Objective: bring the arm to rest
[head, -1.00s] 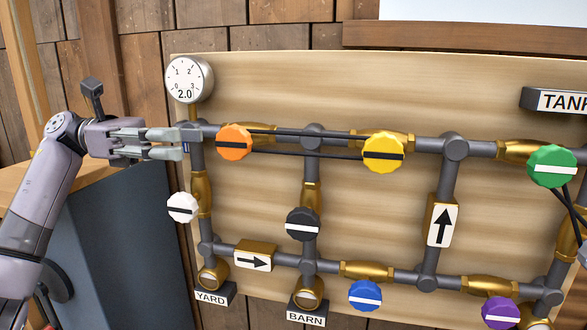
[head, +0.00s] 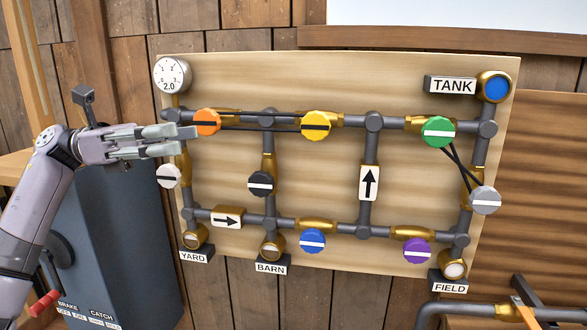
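My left gripper (head: 186,140) reaches in from the left, in front of the upper left of the pipe board (head: 330,85). Its fingers lie close together, and I cannot tell whether they are fully shut. Nothing shows between them. The fingertips are just left of the orange knob (head: 206,121) and overlap the pipe below the gauge (head: 171,75); I cannot tell whether they touch it. The gauge shows 2.0. My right gripper is out of view.
The board carries yellow (head: 315,124), green (head: 438,131), white (head: 169,175), black (head: 262,183), blue (head: 312,240), purple (head: 416,250) and grey (head: 485,200) knobs. A dark blue cabinet (head: 130,240) stands at left. Another pipe (head: 460,309) is at lower right.

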